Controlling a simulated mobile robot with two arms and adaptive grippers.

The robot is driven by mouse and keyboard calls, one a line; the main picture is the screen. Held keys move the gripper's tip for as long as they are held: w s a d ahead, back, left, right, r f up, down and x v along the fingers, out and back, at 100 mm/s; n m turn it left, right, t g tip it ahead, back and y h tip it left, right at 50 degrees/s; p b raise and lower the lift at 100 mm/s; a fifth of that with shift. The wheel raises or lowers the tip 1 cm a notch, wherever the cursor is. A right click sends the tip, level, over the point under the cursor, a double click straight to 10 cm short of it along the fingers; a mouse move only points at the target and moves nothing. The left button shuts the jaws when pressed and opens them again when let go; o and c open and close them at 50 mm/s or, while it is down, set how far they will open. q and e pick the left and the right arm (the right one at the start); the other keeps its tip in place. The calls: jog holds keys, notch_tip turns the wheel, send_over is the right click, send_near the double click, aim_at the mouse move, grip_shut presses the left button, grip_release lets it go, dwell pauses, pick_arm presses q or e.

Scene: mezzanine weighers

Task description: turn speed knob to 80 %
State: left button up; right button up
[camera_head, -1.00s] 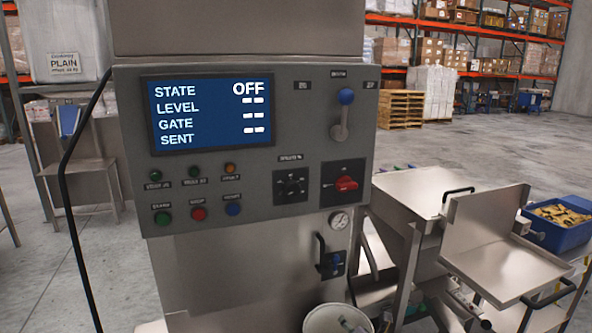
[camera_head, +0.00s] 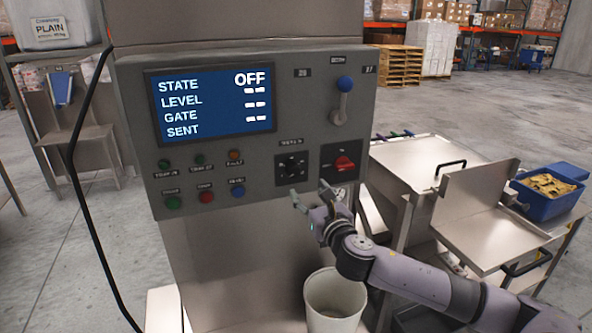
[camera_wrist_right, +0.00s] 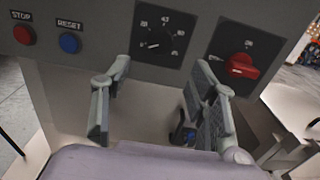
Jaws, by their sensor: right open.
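The speed knob (camera_head: 292,168) is a small black dial on a dark square plate on the grey control panel (camera_head: 217,199). In the right wrist view the knob (camera_wrist_right: 154,43) sits inside a ring of white numbers, its white pointer mark toward the lower left; the exact setting is too small to read. My right gripper (camera_head: 309,190) is open and empty, just below the knob and apart from it. In the right wrist view the fingers (camera_wrist_right: 165,72) are spread, with the knob beyond and above the gap. My left gripper is not in view.
A red rotary switch (camera_head: 345,163) sits right of the knob, close to my fingers. Several push buttons (camera_head: 206,197) lie to the left. The screen (camera_head: 212,108) shows STATE OFF. A blue-tipped lever (camera_head: 345,84) is above. A white bucket (camera_head: 334,292) stands below my right arm.

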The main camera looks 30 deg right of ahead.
aim_at(295, 174)
jog(key=p+x, duration=0.2)
jog(key=x, duration=0.7)
jog(key=shift+a+r+p, duration=0.1)
jog(key=shift+p, duration=0.2)
jog(key=shift+w, duration=0.6)
jog(key=c, duration=1.2)
jog(key=shift+o, duration=0.2)
